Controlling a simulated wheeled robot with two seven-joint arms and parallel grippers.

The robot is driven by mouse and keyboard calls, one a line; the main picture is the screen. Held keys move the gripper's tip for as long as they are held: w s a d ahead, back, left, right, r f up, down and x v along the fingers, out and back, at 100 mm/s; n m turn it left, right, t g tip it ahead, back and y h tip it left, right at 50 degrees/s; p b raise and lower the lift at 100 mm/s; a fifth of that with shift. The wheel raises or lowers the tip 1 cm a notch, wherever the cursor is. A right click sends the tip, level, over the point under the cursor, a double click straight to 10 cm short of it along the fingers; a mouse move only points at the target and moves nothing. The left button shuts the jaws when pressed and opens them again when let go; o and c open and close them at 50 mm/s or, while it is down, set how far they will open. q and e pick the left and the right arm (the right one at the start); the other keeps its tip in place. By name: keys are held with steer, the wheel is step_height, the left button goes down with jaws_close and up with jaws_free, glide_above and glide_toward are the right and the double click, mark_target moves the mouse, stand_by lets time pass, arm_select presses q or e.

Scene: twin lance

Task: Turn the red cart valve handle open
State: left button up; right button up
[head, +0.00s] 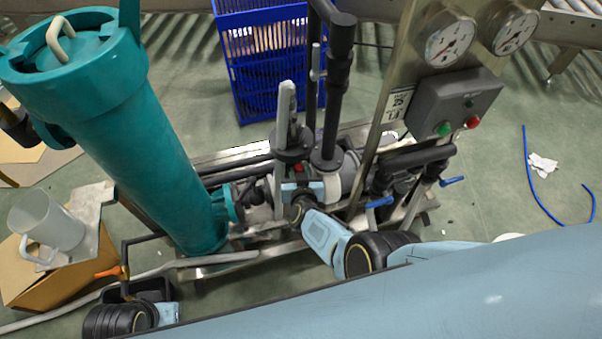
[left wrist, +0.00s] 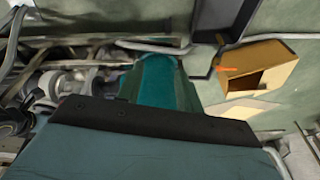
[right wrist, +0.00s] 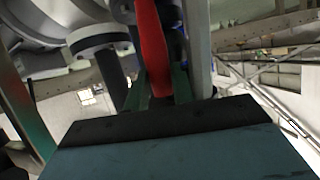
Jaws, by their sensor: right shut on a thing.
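The red valve handle (right wrist: 153,48) stands upright in the right wrist view, between the fingers of my right gripper (right wrist: 158,88). That gripper is shut on it. In the head view my right gripper (head: 299,184) is at the middle of the cart's pipework, and only a small bit of red (head: 298,167) shows just beyond its fingers. The rest of the handle and its valve body are hidden there. My left gripper (left wrist: 158,85) is open in the left wrist view, with the teal cylinder beyond its gap. Its fingers cannot be made out in the head view.
A tall teal filter housing (head: 160,145) leans over the cart's left. Grey and black upright pipes (head: 331,105) stand close to my right gripper. A control box (head: 440,100) and gauges (head: 447,40) are at right. An orange lever (head: 108,272) and cardboard box (head: 55,280) are at left.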

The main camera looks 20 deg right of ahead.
arm_select(q)
steer(key=shift+d+r, duration=0.2)
steer(key=shift+r, duration=0.35)
arm_select(e)
steer(key=shift+a+n+h, duration=0.15)
steer(key=shift+n+h, duration=0.15)
steer(key=o, duration=1)
arm_select(q)
steer(key=shift+s+d+f, duration=0.1)
steer(key=shift+s+f, duration=0.05)
